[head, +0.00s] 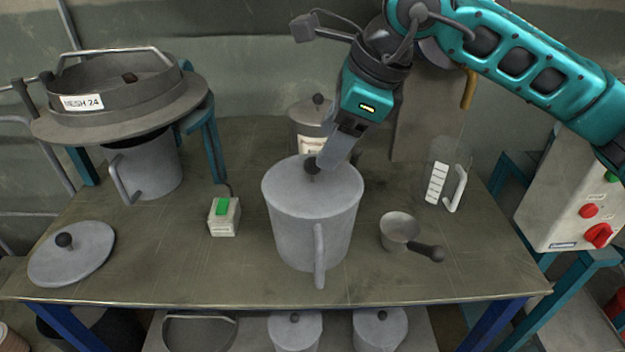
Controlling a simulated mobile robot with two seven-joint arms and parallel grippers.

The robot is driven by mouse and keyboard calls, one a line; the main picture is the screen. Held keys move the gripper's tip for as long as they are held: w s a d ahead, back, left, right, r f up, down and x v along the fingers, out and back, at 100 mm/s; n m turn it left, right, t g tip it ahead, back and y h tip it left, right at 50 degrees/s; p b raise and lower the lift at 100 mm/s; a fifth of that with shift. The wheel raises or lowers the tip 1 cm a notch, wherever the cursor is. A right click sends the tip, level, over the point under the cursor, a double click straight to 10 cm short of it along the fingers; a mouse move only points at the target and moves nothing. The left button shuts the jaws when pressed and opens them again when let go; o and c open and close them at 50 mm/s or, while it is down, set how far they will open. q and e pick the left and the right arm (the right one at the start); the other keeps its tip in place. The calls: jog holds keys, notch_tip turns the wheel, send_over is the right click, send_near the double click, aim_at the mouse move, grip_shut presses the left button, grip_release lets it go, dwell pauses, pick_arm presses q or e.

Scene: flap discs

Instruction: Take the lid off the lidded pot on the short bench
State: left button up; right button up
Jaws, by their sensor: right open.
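A grey lidded pot (311,225) stands upright in the middle of the short bench (160,255), its side handle facing the front. Its flat lid (285,184) is on top, with a dark round knob (312,165) at the centre. My right gripper (325,165) is open and reaches down from the upper right to the knob. One finger shows behind and to the right of the knob; the other finger is hard to make out, so I cannot tell whether they touch it. My left gripper is not in view.
A loose lid (72,254) lies at the left front. A sieve (120,97) stands over a pot (146,168) at the left.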

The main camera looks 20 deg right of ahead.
jog(key=x, duration=0.6)
jog(key=shift+w+f, duration=0.15)
jog(key=shift+w, duration=0.25)
grip_shut()
dwell(0.4)
notch_tip(320, 180, up, 20)
jog(key=p, duration=0.1)
